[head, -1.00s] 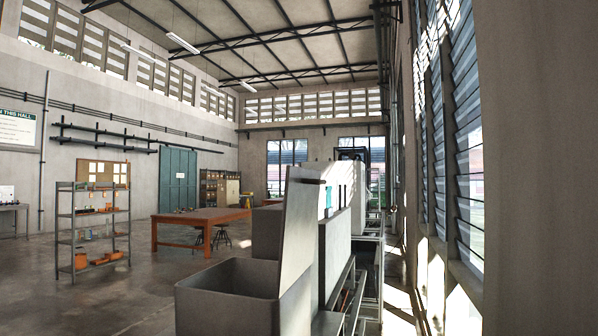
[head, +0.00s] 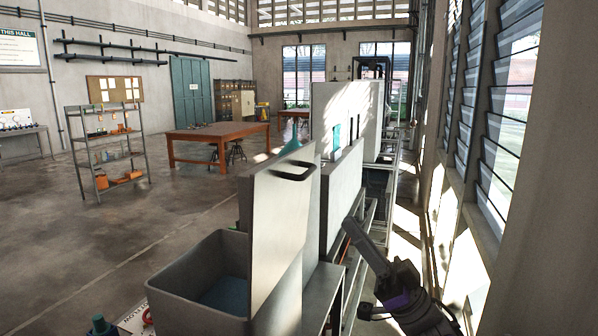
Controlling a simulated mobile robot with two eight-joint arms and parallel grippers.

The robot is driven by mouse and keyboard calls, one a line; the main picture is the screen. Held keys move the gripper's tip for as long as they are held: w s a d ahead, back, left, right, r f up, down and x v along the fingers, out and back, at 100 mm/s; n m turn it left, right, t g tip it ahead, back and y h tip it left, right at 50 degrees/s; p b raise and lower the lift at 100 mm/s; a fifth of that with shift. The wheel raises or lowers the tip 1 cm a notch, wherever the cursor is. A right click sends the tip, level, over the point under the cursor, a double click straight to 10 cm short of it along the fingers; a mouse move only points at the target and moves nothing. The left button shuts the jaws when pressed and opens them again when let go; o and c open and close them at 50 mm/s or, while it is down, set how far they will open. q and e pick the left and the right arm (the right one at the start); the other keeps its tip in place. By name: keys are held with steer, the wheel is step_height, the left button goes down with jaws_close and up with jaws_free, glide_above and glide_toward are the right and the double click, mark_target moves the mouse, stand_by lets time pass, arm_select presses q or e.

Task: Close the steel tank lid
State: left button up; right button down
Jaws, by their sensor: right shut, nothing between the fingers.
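The grey steel tank (head: 176,287) stands at the bottom middle of the view, open at the top, with a bluish surface inside. Its lid (head: 272,228) stands raised, nearly upright, along the tank's right side. A dark bar handle (head: 296,172) is near the lid's upper edge. My right gripper (head: 350,226) comes in from the lower right, to the right of the lid and apart from it. It is shut and empty. My left gripper is out of view.
Grey panels and benches (head: 345,190) run back behind the lid. A louvred wall (head: 480,150) closes off the right side. A brown table (head: 212,135) and a shelf rack (head: 108,150) stand back left. The floor left of the tank is mostly clear.

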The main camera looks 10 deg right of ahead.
mark_target(293, 179)
steer(key=x, duration=0.4)
steer(key=a+p+x, duration=0.1)
steer(key=x, duration=0.3)
steer(key=f+p+x, duration=0.1)
steer(key=x, duration=0.3)
steer(key=shift+w+a, duration=0.15)
steer(key=shift+a, duration=0.2)
steer(key=shift+w+a+f, duration=0.1)
steer(key=shift+w+a, duration=0.2)
steer(key=shift+a, duration=0.1)
